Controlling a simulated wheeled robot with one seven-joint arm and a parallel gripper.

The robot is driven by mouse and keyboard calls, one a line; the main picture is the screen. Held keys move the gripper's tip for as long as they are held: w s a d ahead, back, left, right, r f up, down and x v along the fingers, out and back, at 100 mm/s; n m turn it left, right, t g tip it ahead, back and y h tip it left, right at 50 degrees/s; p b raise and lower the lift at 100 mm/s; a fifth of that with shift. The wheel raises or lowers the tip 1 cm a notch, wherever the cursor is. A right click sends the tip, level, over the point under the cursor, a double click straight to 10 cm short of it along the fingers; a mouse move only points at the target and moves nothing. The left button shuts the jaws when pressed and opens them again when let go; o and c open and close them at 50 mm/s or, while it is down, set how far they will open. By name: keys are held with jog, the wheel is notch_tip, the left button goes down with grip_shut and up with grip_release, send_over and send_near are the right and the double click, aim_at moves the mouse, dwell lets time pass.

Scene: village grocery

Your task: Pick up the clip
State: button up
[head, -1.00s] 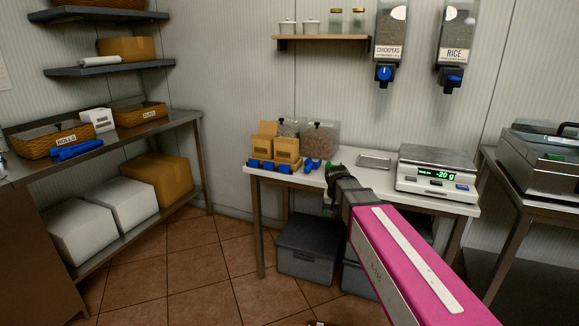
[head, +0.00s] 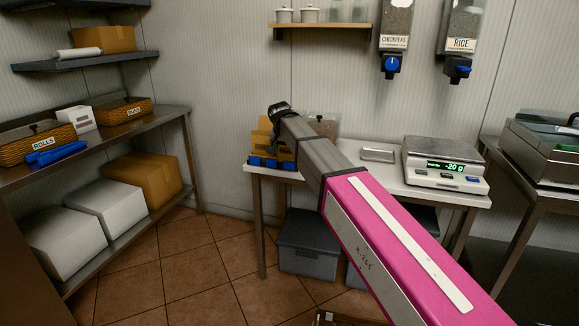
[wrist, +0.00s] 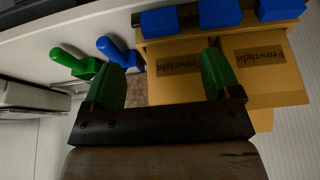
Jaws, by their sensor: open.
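My gripper (wrist: 163,72) is open and empty, its two green fingers apart. In the head view it (head: 279,108) is above the worktable, in front of the cardboard boxes. No piece is plainly marked as the clip. Several blue block-shaped pieces sit in a row along the boxes' front; one shows in the wrist view (wrist: 218,13), and the row shows in the head view (head: 270,163). My arm hides these two in the head view.
Cardboard boxes (wrist: 180,70) stand close beyond my fingers. A metal tray (head: 378,155) and a scale (head: 445,165) stand on the worktable to the right. A wall shelf (head: 320,32) and dispensers (head: 390,40) hang above. Another blue piece (head: 57,155) lies on the left rack.

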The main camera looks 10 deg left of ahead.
aim_at(288, 163)
jog(key=shift+s+x, duration=0.15)
jog(key=shift+x, duration=1.8)
jog(key=shift+s+x, duration=0.15)
jog(key=shift+x, duration=1.85)
jog(key=c, duration=1)
